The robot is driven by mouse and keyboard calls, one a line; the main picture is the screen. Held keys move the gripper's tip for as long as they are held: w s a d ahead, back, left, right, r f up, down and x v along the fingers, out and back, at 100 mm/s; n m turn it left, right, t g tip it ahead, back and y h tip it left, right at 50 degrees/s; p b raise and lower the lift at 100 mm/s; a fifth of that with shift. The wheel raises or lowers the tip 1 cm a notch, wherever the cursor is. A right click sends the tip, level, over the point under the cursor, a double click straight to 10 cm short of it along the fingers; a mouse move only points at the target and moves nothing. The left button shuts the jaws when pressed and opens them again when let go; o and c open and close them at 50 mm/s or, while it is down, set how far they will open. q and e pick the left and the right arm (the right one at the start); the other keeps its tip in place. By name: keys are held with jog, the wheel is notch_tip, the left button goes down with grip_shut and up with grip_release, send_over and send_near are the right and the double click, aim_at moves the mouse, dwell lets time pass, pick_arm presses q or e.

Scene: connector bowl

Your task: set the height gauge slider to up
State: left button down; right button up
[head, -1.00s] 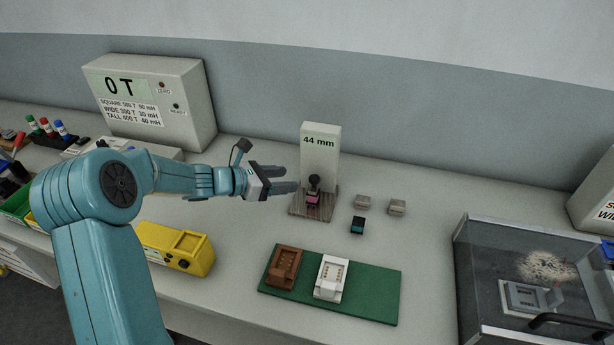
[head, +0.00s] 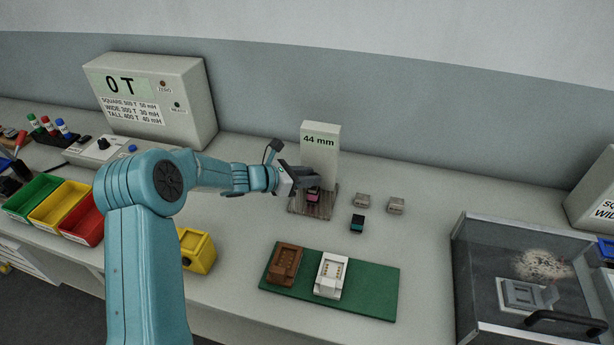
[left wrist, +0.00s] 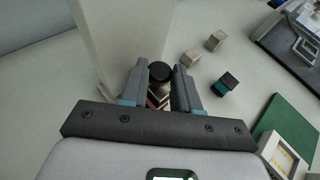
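The height gauge (head: 321,146) is a pale upright block reading "44 mm", standing on a brownish base plate (head: 325,206). A pink and dark part (head: 313,196) sits on the base. The slider's round black knob shows in the left wrist view (left wrist: 160,71), in front of the column; in the head view my fingers hide it. My left gripper (head: 311,178) is at the gauge. In the left wrist view its fingers (left wrist: 162,83) are apart, one on each side of the knob, with no clear grip on it. My right gripper is not in view.
Two small grey blocks (head: 362,200) (head: 396,206) and a dark teal-sided block (head: 357,223) lie right of the gauge. A green mat (head: 370,290) with brown and white holders lies in front. A glass-fronted box (head: 480,270) stands at right.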

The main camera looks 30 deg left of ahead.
pick_arm(q)
jog(key=shift+r+p, duration=0.7)
jog(key=shift+r, duration=0.9)
jog(key=shift+w, duration=0.1)
jog(key=c, duration=0.8)
grip_release()
jog(key=shift+a, duration=0.1)
jog(key=b+v, duration=0.2)
jog(key=v, duration=1.4)
jog(key=shift+s, duration=0.3)
jog(key=shift+r, duration=0.1)
